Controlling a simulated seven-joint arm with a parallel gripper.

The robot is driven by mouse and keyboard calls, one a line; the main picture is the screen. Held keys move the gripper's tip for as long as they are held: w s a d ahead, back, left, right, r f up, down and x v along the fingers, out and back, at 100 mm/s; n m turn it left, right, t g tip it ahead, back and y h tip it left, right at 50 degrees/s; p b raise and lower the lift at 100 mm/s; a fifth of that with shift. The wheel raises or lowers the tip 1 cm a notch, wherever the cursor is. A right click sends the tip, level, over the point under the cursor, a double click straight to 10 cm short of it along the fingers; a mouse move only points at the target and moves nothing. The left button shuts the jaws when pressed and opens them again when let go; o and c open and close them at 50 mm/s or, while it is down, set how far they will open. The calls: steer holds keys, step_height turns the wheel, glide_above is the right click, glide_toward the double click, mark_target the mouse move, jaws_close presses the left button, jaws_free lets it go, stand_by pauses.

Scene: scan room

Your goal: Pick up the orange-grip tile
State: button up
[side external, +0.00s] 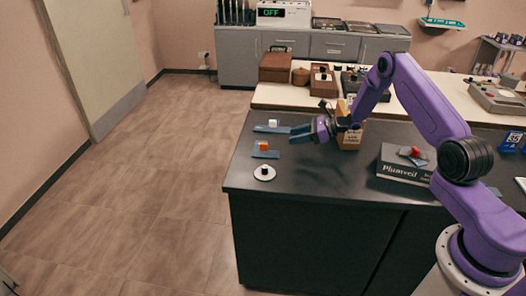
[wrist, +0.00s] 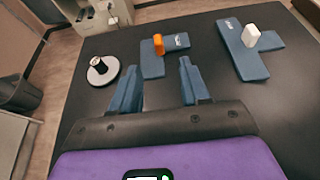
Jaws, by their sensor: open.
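The orange-grip tile (side external: 266,155) lies flat on the dark bench top near its left end, with an orange block standing on it. In the wrist view the tile (wrist: 152,68) is a blue angled plate with the orange grip (wrist: 158,44) upright, just beyond the fingertips and roughly centred between them. My gripper (side external: 301,134) is open and empty, to the right of the tile and above the bench in the side view. In the wrist view both fingers of my gripper (wrist: 158,82) point toward the tile with a gap between them. I cannot tell its exact height.
A similar blue tile with a white grip (wrist: 243,48) lies to the right in the wrist view. A white disc with a dark knob (wrist: 102,70) lies to the left. A black box (side external: 402,170) and a tan box (side external: 348,138) stand farther right on the bench (side external: 310,185).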

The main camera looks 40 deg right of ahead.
mark_target(267, 144)
steer(key=x, duration=1.1)
steer(key=shift+w+a, duration=0.1)
steer(key=shift+a, duration=0.2)
jaws_close()
